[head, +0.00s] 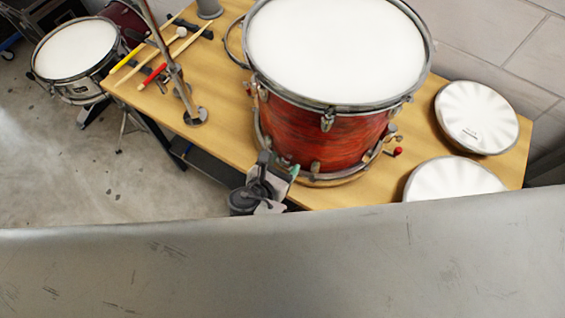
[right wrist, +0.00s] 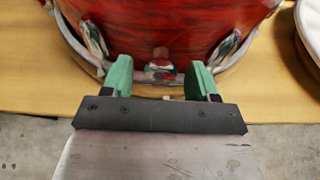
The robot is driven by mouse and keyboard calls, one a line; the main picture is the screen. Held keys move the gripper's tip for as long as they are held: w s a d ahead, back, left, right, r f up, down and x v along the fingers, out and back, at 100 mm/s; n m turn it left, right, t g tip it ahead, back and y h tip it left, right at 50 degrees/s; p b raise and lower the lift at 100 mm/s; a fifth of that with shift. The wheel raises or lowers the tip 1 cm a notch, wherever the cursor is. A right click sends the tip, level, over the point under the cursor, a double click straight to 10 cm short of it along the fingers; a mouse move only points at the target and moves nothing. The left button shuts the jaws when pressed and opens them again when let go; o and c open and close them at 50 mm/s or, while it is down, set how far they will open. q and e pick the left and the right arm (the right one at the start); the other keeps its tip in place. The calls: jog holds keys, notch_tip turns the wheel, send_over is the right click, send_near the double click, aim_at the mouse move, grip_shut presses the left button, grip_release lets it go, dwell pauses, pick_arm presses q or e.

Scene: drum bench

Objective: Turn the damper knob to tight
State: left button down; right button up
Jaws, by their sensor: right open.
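A red drum (head: 322,138) stands on the wooden bench, with a white head and chrome hardware. A small red knob (head: 398,151) sticks out low on its right side in the head view; I cannot tell if this is the damper knob. My right gripper (head: 283,178) is at the bench's front edge, near the drum's lower rim. In the right wrist view, its green fingertips (right wrist: 160,76) are spread and empty, with a small shiny fitting (right wrist: 161,70) on the drum's lower edge showing between them. No tight marking is readable.
Two round white pads (head: 477,117) lie right of the drum. Drumsticks and mallets (head: 165,60) and a metal stand (head: 195,116) are on the bench's left part. A snare drum (head: 75,50) stands on the floor at far left. A wall is behind on the right.

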jog(key=c, duration=0.9)
jog(key=shift+m+t+p, duration=0.3)
jog(key=shift+m+p, duration=0.15)
jog(key=shift+m, duration=0.15)
jog(key=shift+d+m+y, duration=0.1)
jog(key=shift+m+y, duration=0.4)
jog(key=shift+s+f+m+t+y, duration=0.1)
jog(key=shift+m+t+y, duration=0.2)
jog(key=shift+m+t, duration=0.35)
jog(key=shift+m+y+b, duration=0.3)
jog(key=shift+m, duration=0.35)
jog(key=shift+t, duration=0.25)
